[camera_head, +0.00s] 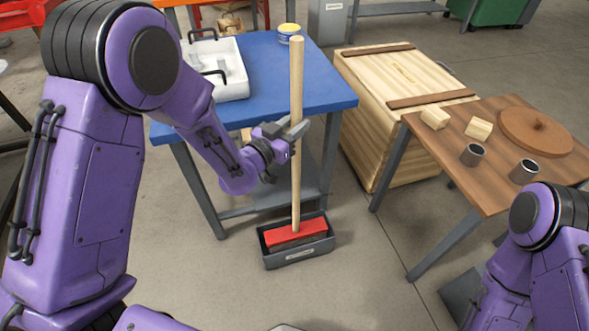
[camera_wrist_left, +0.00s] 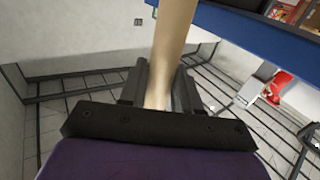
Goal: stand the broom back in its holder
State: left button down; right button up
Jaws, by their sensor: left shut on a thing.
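The broom (camera_head: 296,75) stands upright, with a pale wooden handle and a red head (camera_head: 295,230) at the bottom. The head sits within the rim of the dark grey holder (camera_head: 298,256), a low open box with a label on its front, on the floor. I cannot tell whether the head rests on its bottom. My left gripper (camera_head: 296,135) is shut on the handle around its middle. The handle also shows between the fingers in the left wrist view (camera_wrist_left: 168,60). My right arm shows at the lower right, but its gripper is not visible.
A blue table (camera_head: 270,75) with a white tray (camera_head: 222,75) and a small tin (camera_head: 290,33) stands behind the broom. A wooden crate (camera_head: 395,85) is to the right. A brown table (camera_head: 455,160) holds blocks, metal cups and a round lid. Floor in front of the holder is clear.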

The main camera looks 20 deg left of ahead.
pick_arm(q)
notch_tip(320, 180, down, 7)
jog(key=b, duration=0.1)
jog(key=shift+f, duration=0.15)
jog(key=c, duration=1.2)
grip_release()
jog(key=shift+f+b, duration=0.15)
jog(key=shift+b, duration=0.2)
jog(key=o, duration=0.4)
